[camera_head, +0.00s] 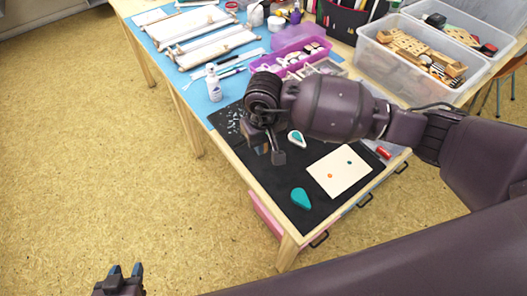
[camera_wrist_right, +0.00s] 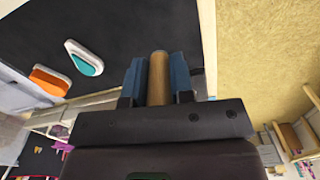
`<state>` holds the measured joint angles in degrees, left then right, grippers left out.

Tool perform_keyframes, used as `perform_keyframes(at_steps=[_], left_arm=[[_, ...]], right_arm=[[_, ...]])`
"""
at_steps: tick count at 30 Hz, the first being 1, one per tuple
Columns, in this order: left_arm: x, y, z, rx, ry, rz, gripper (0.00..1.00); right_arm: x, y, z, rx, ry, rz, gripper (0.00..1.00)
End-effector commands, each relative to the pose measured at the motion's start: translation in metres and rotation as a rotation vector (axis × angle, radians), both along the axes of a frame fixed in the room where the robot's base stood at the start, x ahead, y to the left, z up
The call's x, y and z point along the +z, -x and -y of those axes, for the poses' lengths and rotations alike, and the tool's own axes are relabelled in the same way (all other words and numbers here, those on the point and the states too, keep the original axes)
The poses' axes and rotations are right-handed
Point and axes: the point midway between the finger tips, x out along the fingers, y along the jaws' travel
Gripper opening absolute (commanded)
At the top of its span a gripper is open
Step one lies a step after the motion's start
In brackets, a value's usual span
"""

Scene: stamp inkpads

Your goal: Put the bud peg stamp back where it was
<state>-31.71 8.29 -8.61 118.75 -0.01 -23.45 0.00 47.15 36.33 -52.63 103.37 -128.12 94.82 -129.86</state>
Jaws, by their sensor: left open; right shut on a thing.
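My right gripper (camera_head: 266,150) is over the left part of the black mat (camera_head: 262,184). In the right wrist view its blue fingers (camera_wrist_right: 158,82) are shut on a round wooden peg, the bud peg stamp (camera_wrist_right: 158,70). The peg's stamping end is hidden. A white drop-shaped inkpad with a teal face (camera_head: 298,138) lies open just right of the gripper; it also shows in the wrist view (camera_wrist_right: 87,62). An orange inkpad (camera_wrist_right: 50,80) is beside it there. My left gripper (camera_head: 125,272) is open and empty, low at the left, away from the table.
White paper (camera_head: 340,171) with an orange and a teal mark lies on the mat. A teal drop-shaped piece (camera_head: 302,198) lies near the front edge. A white bottle (camera_head: 213,83), purple tray (camera_head: 290,45) and clear bins (camera_head: 420,60) stand behind. My right arm covers part of the mat.

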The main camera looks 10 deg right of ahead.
Motion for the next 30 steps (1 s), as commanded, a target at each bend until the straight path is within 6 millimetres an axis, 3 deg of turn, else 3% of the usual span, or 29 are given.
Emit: perform_keyframes(at_steps=[10,23,24,29,30], left_arm=[[-0.009,0.005,-0.002,-0.003,-0.006,-0.018,0.43],[-0.009,0.006,-0.002,-0.005,-0.006,-0.018,0.43],[-0.009,0.006,-0.002,-0.005,-0.006,-0.018,0.43],[-0.008,0.005,-0.001,-0.002,-0.004,-0.015,0.43],[-0.008,0.004,-0.001,-0.001,-0.003,-0.014,0.43]], right_arm=[[-0.041,0.002,0.0,-0.001,-0.001,-0.005,0.02],[-0.046,0.001,0.0,0.0,0.001,-0.002,0.02],[-0.047,0.001,0.0,0.0,0.001,-0.002,0.24],[-0.045,0.0,0.0,0.0,0.0,-0.001,0.48],[-0.045,0.0,0.0,0.0,0.0,-0.001,0.48]])
